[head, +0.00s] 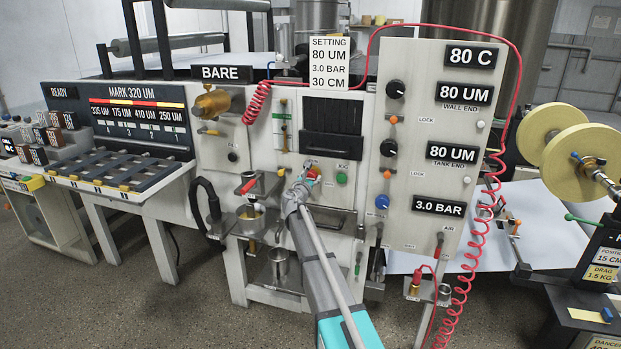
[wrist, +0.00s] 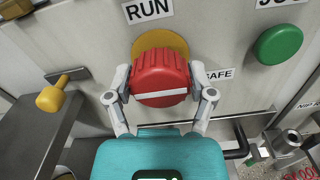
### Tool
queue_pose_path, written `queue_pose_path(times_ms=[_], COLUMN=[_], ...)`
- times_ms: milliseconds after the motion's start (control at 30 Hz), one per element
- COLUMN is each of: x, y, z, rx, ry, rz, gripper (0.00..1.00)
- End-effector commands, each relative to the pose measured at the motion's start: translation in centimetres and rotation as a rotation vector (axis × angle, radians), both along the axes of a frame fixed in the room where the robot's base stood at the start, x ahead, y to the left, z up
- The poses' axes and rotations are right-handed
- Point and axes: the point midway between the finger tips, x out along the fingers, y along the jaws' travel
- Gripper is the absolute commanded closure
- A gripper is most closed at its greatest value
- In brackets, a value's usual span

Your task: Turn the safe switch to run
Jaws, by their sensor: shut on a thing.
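The safe switch is a red ribbed knob (wrist: 160,72) on a yellow round plate (wrist: 160,41) in the wrist view. Its white line lies nearly level, with its right end towards the SAFE label (wrist: 219,76). The RUN label (wrist: 148,9) is above the knob. My gripper (wrist: 160,84) has one finger on each side of the knob and is shut on it. In the head view my gripper (head: 302,185) reaches the panel at the red knob (head: 314,171), which it partly covers.
A green button (wrist: 279,45) is to the right of the switch, under a partly cut-off label. A yellow knob (wrist: 51,98) on a bracket stands out at the left. A red coiled hose (head: 476,250) hangs at the panel's right side.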

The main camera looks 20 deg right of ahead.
Motion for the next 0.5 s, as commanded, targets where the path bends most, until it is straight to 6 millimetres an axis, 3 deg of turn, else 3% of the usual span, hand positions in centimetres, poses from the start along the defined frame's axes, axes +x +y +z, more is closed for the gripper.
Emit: queue_pose_path(times_ms=[500], x=[0.03], y=[-0.08], z=[0.00], rx=[0.072], ry=[-0.048], rz=[0.000], gripper=[0.77])
